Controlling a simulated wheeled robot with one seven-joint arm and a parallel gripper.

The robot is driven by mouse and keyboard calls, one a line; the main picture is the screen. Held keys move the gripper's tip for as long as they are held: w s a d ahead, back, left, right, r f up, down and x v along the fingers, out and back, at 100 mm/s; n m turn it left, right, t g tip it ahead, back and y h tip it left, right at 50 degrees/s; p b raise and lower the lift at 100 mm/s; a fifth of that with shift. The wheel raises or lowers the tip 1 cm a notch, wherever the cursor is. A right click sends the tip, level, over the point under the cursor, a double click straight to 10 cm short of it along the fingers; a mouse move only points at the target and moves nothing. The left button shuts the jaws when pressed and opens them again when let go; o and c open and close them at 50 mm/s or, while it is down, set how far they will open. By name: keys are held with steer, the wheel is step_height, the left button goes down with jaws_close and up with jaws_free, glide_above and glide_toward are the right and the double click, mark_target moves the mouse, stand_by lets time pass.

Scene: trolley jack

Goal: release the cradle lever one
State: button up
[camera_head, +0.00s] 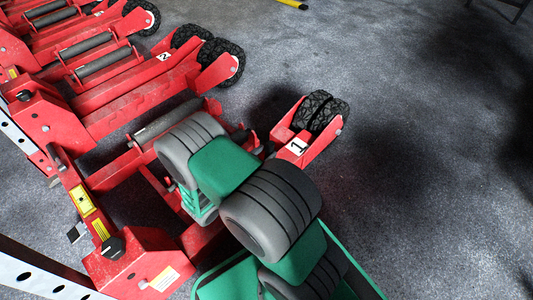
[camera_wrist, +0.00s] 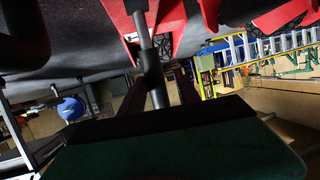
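The red jack marked 1 (camera_head: 298,147) stands nearest in the head view, partly covered by my green and grey arm. In the wrist view a grey rod with a dark lower part, which looks like the cradle lever (camera_wrist: 151,68), comes down from red metalwork. Its lower end lies between the two dark fingers of my gripper (camera_wrist: 158,88). I cannot tell whether the fingers touch it or stand apart from it. In the head view my arm hides the fingers and the lever.
The jack marked 2 (camera_head: 163,57) and more red jacks stand side by side at the upper left. Grey floor (camera_head: 430,170) is clear on the right. In the wrist view a blue and yellow ladder (camera_wrist: 262,48) and a blue ball-like thing (camera_wrist: 71,108) lie beyond.

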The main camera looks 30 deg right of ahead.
steer(key=shift+o, duration=0.7)
steer(key=shift+s+d, duration=0.15)
steer(key=p+v, duration=0.3)
steer(key=v, duration=0.4)
steer(key=shift+a, duration=0.35)
steer(key=shift+s+r, duration=0.1)
steer(key=shift+s, duration=0.05)
